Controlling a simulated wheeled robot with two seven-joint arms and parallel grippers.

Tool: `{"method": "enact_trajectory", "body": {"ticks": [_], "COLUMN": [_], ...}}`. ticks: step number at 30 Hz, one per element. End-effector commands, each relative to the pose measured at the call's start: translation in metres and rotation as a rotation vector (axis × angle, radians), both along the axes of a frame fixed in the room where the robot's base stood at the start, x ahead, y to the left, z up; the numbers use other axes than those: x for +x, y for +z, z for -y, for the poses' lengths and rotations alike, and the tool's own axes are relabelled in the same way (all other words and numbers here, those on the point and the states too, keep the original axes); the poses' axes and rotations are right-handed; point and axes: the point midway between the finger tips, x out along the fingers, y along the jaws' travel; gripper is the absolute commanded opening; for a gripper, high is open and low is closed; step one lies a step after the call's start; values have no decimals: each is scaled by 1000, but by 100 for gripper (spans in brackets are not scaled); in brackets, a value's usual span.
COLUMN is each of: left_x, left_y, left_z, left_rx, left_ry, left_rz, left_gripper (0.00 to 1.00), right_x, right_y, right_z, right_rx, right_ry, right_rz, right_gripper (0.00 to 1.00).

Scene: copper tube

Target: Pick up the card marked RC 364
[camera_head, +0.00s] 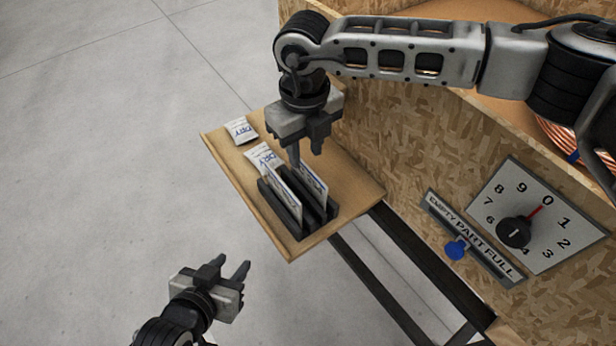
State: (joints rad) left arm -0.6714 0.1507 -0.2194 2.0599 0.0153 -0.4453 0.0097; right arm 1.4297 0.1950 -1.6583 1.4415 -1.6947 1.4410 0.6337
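A black slotted rack (283,213) stands on a wooden shelf. Two upright white cards are in it, a left card (285,197) and a right card (313,187). Their print is too small and slanted to read, so I cannot tell which is marked RC 364. My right gripper (304,160) points down at the rack's far end, by the tops of the cards. Its fingers look apart, with no card visibly held; contact with a card is unclear. My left gripper (230,268) is open and empty, over the floor in front of the shelf.
White packets with blue print lie on the shelf (352,188) behind the rack: a far packet (241,130) and a nearer packet (262,157). A chipboard crate (400,150) with a dial (514,232) and a blue-knobbed slider (456,249) stands right. Copper tube (563,140) shows inside.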

Motion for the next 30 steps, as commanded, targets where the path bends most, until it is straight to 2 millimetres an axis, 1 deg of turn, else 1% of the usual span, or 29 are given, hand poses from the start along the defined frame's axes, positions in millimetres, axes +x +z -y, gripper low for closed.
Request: {"method": "enact_trajectory", "body": {"ticks": [5,10,12,15,23,24,26,27,30], "left_x": [2,3,4,4,4,4,4,4,4], "left_y": [2,11,11,10,7,7,7,7,7], "left_z": [-1,-2,-2,-3,-4,-3,-3,-3,-3], "left_rx": [4,6,6,8,9,8,6,6,4], "left_ry": [0,1,2,3,7,7,8,9,10], "left_rz": [0,6,11,11,5,5,4,4,4], "left_gripper": [36,36,36,36,36,36,36,36,36], "right_x": [-2,-8,-7,-7,-7,-7,-7,-7,-7], "right_y": [-10,-34,-45,-54,-57,-57,-57,-57,-57], "right_z": [1,5,5,5,5,5,5,5,5], "right_rx": [0,-2,0,1,1,1,1,1,1], "right_ry": [1,1,0,1,2,2,2,2,2], "right_rz": [-2,-4,-2,-1,1,1,1,1,0], "right_gripper": [31,31,31,31,31,20,3,0,0]}}
